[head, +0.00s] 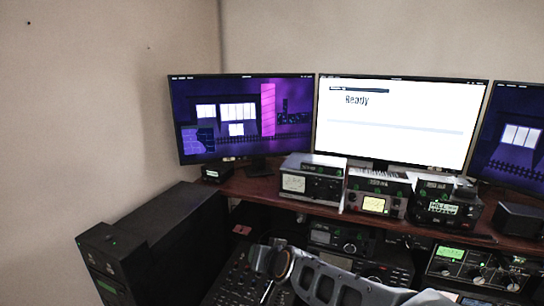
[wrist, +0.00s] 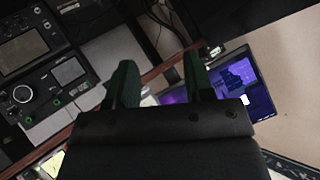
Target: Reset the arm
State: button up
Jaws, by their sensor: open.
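My gripper (wrist: 160,82) shows in the wrist view with its two dark fingers apart and nothing between them. It points past the desk edge toward a purple-lit monitor (wrist: 240,82). In the head view my grey arm reaches in from the bottom right, over the front of the desk. I cannot make out the fingertips there. A radio with a large round knob (wrist: 22,94) lies at the left of the wrist view, apart from the fingers.
Several radios, including one with a lit screen (head: 374,204), stand on the brown desk (head: 262,188). A white monitor (head: 398,120) reads "Ready". A mixer (head: 238,278) lies below. A black cabinet (head: 165,235) stands at left. The wall (head: 100,90) is bare.

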jog(key=s+d+f+g+h, duration=0.2)
jog(key=s+d+g, duration=0.1)
jog(key=s+d, duration=0.4)
jog(key=s+d+f+g+h, duration=0.1)
jog(key=s+d+g+h, duration=0.2)
jog(key=s+d, duration=0.5)
jog(key=d, duration=0.3)
jog(key=shift+d+f+n, duration=0.15)
jog(key=shift+f+n, duration=0.15)
jog(key=shift+f, duration=0.1)
jog(key=shift+s, duration=0.1)
jog(key=shift+c, duration=0.5)
dwell(0.9)
